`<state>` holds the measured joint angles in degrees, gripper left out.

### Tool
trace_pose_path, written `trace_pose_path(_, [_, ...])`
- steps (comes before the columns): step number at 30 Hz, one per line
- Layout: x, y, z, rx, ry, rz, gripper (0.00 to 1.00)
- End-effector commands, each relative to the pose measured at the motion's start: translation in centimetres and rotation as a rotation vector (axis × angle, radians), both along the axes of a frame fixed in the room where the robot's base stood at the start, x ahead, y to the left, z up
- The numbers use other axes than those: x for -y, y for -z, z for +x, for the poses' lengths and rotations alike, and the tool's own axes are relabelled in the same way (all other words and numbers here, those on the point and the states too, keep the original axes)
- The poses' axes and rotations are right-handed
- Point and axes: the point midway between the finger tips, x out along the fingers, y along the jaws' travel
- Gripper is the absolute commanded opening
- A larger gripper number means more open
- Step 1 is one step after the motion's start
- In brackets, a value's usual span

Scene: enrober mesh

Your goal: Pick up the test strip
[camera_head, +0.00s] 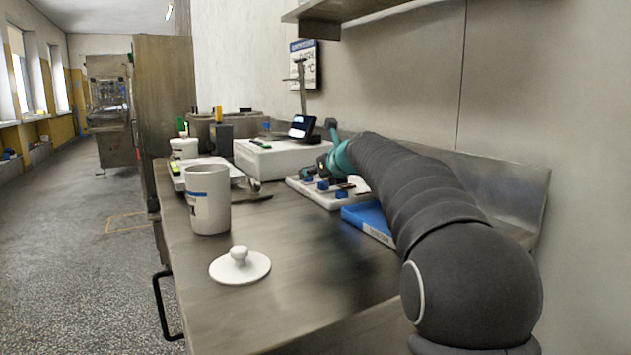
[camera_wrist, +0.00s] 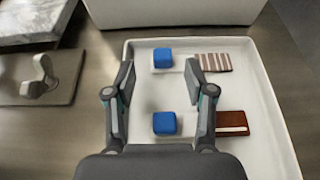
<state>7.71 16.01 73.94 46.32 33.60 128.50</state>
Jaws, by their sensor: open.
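A white tray (camera_wrist: 258,60) holds two blue blocks. The far blue block (camera_wrist: 162,58) has a brown-and-white striped piece (camera_wrist: 214,63) to its right. The near blue block (camera_wrist: 164,123) has a dark brown piece with a white band (camera_wrist: 232,123) to its right. I cannot tell for sure which of these is the test strip, or whether blocks and pieces are joined. My gripper (camera_wrist: 160,70) is open and empty above the tray, its fingers either side of the column of blocks. In the head view the tray (camera_head: 326,203) lies under my arm and is partly hidden.
A blue bin (camera_head: 366,221) stands in front of the tray, and a white box (camera_head: 275,160) behind it. A white canister (camera_head: 209,199) and a white lid with a knob (camera_head: 240,266) stand to the left. The counter's front middle is clear.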

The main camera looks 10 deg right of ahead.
Motion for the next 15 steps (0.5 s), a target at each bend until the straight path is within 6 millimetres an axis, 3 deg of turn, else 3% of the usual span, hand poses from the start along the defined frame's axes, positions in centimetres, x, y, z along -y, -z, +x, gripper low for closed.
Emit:
trace_pose_path(7, [-0.7, 1.4, 3.1, -0.003, -0.002, 0.000, 0.54])
trace_pose_path(15, [-0.9, 1.6, 3.8, -0.001, 0.000, 0.000, 0.54])
